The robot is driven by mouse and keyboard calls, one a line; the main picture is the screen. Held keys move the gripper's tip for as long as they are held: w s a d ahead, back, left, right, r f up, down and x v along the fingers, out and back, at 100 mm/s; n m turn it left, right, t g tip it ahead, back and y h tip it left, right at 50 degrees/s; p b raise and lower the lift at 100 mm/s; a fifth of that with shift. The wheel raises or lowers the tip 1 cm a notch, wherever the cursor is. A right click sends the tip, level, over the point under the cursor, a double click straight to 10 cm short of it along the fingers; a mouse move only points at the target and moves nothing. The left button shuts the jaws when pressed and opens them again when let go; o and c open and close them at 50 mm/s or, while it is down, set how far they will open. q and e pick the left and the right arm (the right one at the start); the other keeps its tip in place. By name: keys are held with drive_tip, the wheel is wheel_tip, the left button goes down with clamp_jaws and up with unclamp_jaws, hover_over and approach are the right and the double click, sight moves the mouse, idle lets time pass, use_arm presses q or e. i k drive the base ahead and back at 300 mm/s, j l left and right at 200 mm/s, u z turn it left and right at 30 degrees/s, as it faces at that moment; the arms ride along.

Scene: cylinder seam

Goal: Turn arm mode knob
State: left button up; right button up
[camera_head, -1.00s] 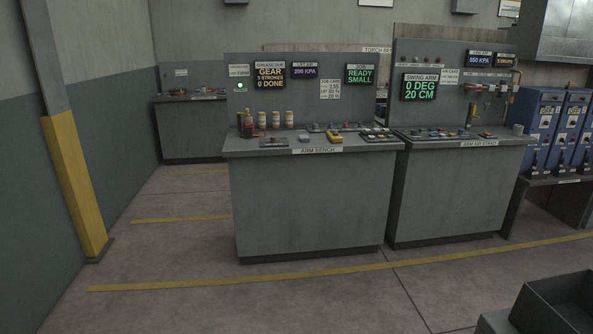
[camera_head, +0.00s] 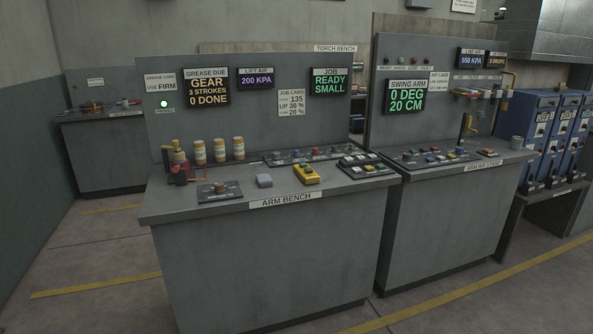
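The arm bench (camera_head: 270,250) stands in the middle of the head view, its "ARM BENCH" label on the front edge. A small dark panel (camera_head: 220,193) with a brown knob lies at its front left. A long control panel (camera_head: 312,156) with several coloured knobs lies along the back of its top. A dark button box (camera_head: 361,170) is at its right. On the right, the arm air stand (camera_head: 450,215) carries another panel (camera_head: 432,156) with several coloured knobs. The small labels are unreadable, so I cannot tell which knob is arm mode. Neither gripper is in view.
Blue cabinets (camera_head: 541,120) stand at the right. Open floor (camera_head: 85,265) lies at the left front.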

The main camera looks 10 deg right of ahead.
sight(406, 157)
drive_tip(key=i+z, duration=0.35)
drive_tip(key=i+j+z, duration=0.15)
drive_tip(key=i+z, duration=0.2)
drive_tip(key=i+j+z, duration=0.35)
drive_tip(key=i+l, duration=0.05)
drive_tip(key=l, duration=0.05)
